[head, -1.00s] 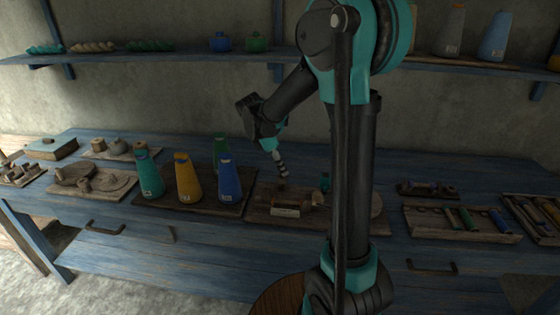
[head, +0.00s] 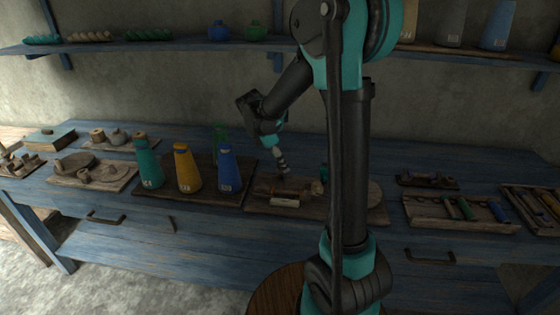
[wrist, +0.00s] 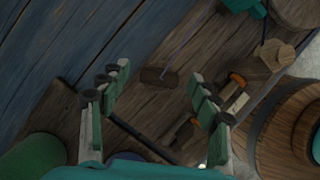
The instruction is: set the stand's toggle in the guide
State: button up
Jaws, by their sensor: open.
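The stand (head: 285,201) sits on a wooden board (head: 258,207) on the blue bench, a low wooden piece with a pale front. In the wrist view, a small dark brown oval piece (wrist: 159,77), which looks like the toggle, lies on the board with a thin cord running up and right from it. My gripper (head: 284,170) points down above the board; in the wrist view its two green-padded fingers (wrist: 157,80) are open, one on each side of the oval piece, with gaps. Wooden parts with orange ends (wrist: 236,79) show beside the right finger. I cannot tell which part is the guide.
Teal, yellow (head: 187,170) and blue (head: 229,170) cones, with a green one behind, stand left of the board. A tray of coloured spools (head: 462,211) is at the right. A round wooden barrel (wrist: 285,125) stands in front of the bench.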

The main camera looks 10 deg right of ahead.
jog(key=v, duration=1.2)
